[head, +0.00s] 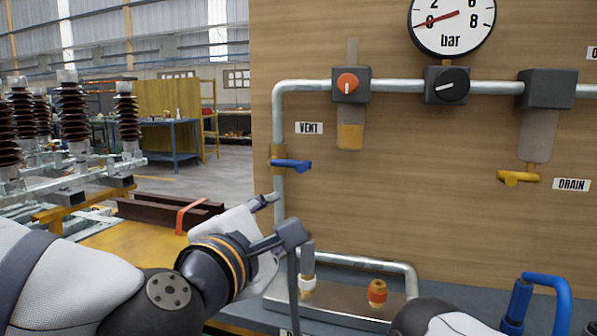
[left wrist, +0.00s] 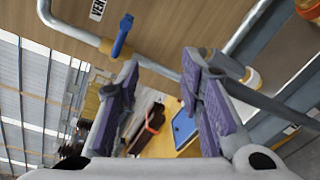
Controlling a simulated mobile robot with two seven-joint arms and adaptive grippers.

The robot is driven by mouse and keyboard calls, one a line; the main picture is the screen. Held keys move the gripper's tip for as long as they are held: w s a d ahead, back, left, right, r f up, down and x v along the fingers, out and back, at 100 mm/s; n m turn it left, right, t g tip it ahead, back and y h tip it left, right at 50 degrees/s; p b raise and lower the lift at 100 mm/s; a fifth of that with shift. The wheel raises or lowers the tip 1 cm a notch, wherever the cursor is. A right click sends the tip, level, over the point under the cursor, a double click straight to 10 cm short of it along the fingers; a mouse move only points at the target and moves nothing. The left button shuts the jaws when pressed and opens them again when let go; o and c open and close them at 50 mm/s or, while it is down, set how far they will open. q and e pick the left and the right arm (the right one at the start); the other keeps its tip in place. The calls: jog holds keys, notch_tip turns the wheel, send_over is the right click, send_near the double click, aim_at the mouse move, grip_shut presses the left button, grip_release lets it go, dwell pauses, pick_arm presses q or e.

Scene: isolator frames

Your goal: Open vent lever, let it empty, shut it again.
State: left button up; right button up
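The blue vent lever (head: 292,165) sits on a brass valve on the vertical pipe, below the VENT label (head: 309,128). Its handle points right, across the pipe. In the left wrist view the lever (left wrist: 122,35) shows beyond the fingers, apart from them. My left gripper (head: 272,225) is below and slightly left of the lever in the head view. Its fingers (left wrist: 158,85) are spread with nothing between them. The gauge (head: 452,40) has its red needle at about 0 bar. My right gripper is not in view.
A grey post with a bracket (head: 291,236) stands close beside my left gripper. An orange-knob regulator (head: 348,85), a black knob (head: 450,86) and a yellow drain lever (head: 518,178) are on the board.

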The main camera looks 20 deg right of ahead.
pick_arm(q)
jog(key=n+t, duration=0.1)
send_near(299, 170)
jog(key=x, duration=1.1)
jog(key=shift+w+d, duration=0.25)
jog(key=shift+w, duration=0.05)
grip_shut()
